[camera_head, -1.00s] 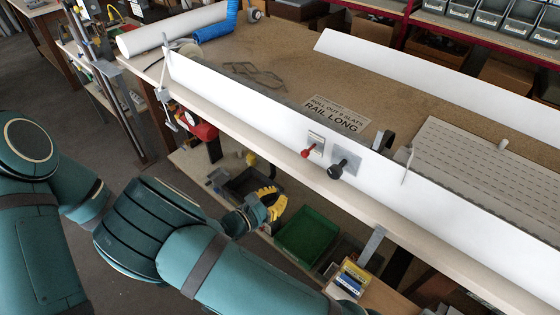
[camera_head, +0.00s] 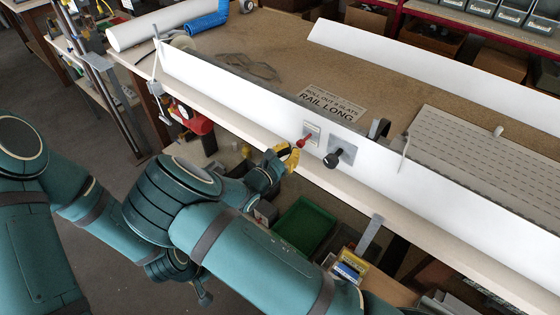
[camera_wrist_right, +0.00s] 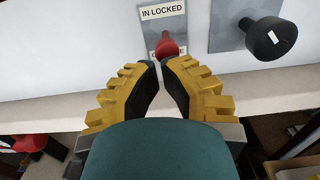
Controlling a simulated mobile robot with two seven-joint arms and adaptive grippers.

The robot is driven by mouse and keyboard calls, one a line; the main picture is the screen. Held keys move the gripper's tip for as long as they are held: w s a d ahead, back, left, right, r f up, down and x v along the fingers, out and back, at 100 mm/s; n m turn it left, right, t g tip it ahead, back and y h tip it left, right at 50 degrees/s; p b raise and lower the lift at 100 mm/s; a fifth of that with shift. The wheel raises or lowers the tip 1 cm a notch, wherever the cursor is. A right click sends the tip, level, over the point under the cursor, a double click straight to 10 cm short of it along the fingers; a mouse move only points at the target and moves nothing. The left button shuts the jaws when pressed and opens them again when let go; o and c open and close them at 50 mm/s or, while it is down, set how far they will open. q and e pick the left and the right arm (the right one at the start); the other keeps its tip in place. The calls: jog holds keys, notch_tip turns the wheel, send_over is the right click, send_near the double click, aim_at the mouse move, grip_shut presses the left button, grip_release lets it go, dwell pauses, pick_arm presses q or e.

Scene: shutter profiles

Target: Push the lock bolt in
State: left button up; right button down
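The lock bolt is a red knob (camera_head: 307,141) on a small plate (camera_head: 313,130) on the long white profile; in the wrist view the red knob (camera_wrist_right: 167,47) stands just beyond my fingertips, and the plate (camera_wrist_right: 163,15) reads "IN LOCKED" at its top. The lower lettering is partly hidden by the knob. My right gripper (camera_head: 291,158), with yellow ribbed fingers, is just left of and below the knob in the head view. In the wrist view its fingertips (camera_wrist_right: 160,64) nearly meet, with nothing held between them. Contact with the knob cannot be told. My left gripper is not visible.
A black knob (camera_head: 332,160) on a grey plate (camera_head: 345,150) sits close right of the red one; it also shows in the wrist view (camera_wrist_right: 271,38). The bench edge (camera_head: 240,128) runs below the profile. A green bin (camera_head: 303,226) stands underneath.

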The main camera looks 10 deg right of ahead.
aim_at(299, 144)
jog(key=shift+w+d, duration=0.4)
jog(key=shift+d, duration=0.1)
jog(key=shift+x, duration=1.5)
jog(key=shift+a, duration=0.1)
jog(key=shift+s+a+p, duration=0.3)
jog(key=shift+a, duration=0.2)
jog(key=v, duration=1.3)
jog(key=shift+d+p, duration=0.15)
jog(key=shift+p, duration=0.2)
